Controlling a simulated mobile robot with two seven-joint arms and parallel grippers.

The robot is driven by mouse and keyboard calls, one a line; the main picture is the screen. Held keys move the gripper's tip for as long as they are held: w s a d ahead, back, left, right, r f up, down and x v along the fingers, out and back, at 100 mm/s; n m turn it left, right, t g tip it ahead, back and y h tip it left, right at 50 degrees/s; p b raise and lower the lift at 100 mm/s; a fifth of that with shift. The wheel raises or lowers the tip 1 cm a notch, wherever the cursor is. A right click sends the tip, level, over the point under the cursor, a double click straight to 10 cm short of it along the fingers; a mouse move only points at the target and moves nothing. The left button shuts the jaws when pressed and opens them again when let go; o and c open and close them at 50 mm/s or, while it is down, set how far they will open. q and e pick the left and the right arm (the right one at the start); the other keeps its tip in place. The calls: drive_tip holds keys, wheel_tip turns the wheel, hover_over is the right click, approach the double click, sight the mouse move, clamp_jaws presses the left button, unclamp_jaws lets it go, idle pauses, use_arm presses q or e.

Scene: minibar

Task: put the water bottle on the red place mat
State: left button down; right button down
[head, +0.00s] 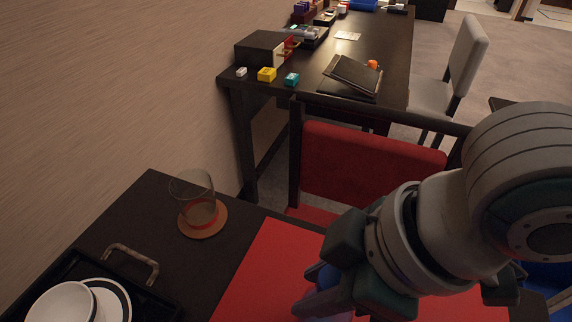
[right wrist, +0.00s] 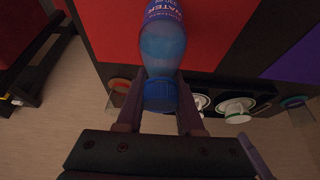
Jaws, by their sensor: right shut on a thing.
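The water bottle (right wrist: 163,40) is clear blue with a printed label and a blue cap. In the right wrist view its cap end sits between the fingers of my right gripper (right wrist: 160,88), which is shut on it. The red place mat (head: 260,273) lies on the near dark table and also shows in the right wrist view (right wrist: 105,30), on both sides of the bottle. In the head view my right gripper (head: 318,300) is over the mat and hides most of the bottle. I cannot tell whether the bottle touches the mat. My left gripper is not in view.
A glass (head: 192,188) stands on a round coaster (head: 214,224) left of the mat. A black tray (head: 72,268) with white dishes is at the lower left. A red chair (head: 365,155) stands beyond the table. A purple mat (right wrist: 298,62) lies beside the red one.

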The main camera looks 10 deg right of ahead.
drive_tip(key=c, duration=0.5)
unclamp_jaws()
drive_tip(key=shift+f, duration=0.1)
drive_tip(key=shift+c, duration=0.2)
drive_tip(key=shift+r, duration=0.4)
wheel_tip(320, 180, up, 11)
drive_tip(key=s+d+m+t+p, duration=0.1)
drive_tip(key=s+m+t+p, duration=0.1)
drive_tip(key=s+p, duration=0.1)
drive_tip(key=s+d+f+m+h, duration=0.2)
drive_tip(key=s+d+m, duration=0.1)
drive_tip(key=d, duration=0.2)
drive_tip(key=s+d+f+m+g+h, duration=0.1)
drive_tip(key=s+d+f+m+h, duration=0.1)
drive_tip(key=s+d+f+m, duration=0.1)
drive_tip(key=shift+d+m, duration=0.7)
drive_tip(key=shift+d, duration=0.5)
